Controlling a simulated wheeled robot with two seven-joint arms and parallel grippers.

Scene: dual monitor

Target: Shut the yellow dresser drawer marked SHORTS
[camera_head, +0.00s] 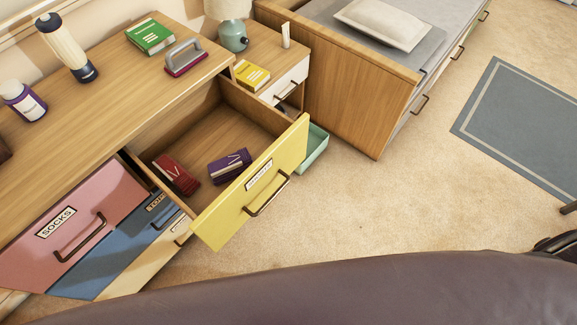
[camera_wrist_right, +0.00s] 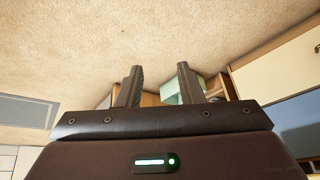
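The yellow drawer (camera_head: 240,200) of the wooden dresser (camera_head: 110,85) is pulled far out in the head view. Its front has a bar handle (camera_head: 268,196) and a small label (camera_head: 259,176) too small to read surely. Inside lie a dark red folded item (camera_head: 176,174) and a purple folded item (camera_head: 229,166). My right gripper (camera_wrist_right: 157,68) shows in the right wrist view with its two fingers apart and nothing between them. It is over the carpet side, apart from the drawer front. My left gripper is not in view.
A pink SOCKS drawer (camera_head: 75,225) and a blue drawer (camera_head: 120,245) are at the left. A nightstand (camera_head: 288,52) and bed (camera_head: 340,85) stand beyond. Carpet (camera_head: 380,205) to the right is clear.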

